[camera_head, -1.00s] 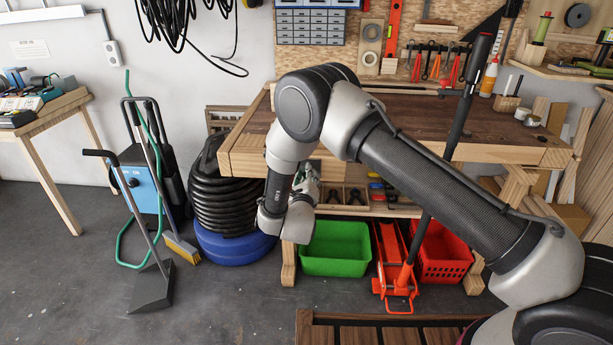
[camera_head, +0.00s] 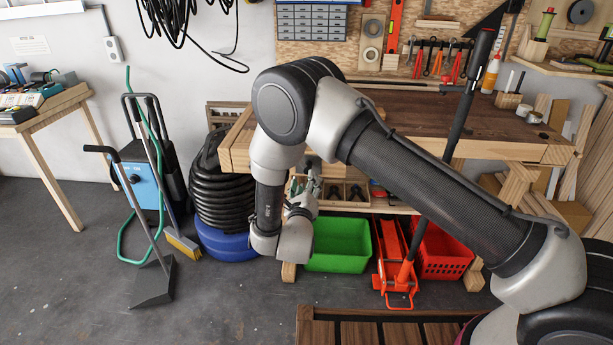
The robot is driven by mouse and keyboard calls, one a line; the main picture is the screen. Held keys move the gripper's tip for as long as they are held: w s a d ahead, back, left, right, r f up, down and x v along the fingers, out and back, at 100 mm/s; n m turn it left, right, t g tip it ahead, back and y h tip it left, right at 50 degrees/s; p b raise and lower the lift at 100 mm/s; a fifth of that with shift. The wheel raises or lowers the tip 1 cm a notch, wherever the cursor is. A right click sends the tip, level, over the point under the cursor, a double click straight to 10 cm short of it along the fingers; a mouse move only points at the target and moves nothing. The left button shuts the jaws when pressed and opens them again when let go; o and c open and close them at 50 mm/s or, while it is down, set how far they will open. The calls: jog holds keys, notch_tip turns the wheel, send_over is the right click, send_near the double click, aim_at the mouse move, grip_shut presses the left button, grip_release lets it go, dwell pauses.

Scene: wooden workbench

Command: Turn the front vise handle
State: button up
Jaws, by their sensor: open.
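The wooden workbench (camera_head: 420,118) stands ahead, with my arm reaching across its front from the right. My gripper (camera_head: 313,178) is small and partly hidden behind my wrist, just below the bench's front edge near its left end. It points up and toward the bench, and its jaws are open. I cannot make out the front vise or its handle; my arm covers much of that part of the bench front. Whether the gripper touches anything there cannot be told.
Under the bench are a green bin (camera_head: 338,246), an orange floor jack (camera_head: 395,270) with a long black handle, and a red basket (camera_head: 440,252). A blue drum (camera_head: 225,247) with coiled black hose stands left. A slatted wooden surface (camera_head: 400,330) is in the foreground.

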jog(key=shift+s, duration=2.35)
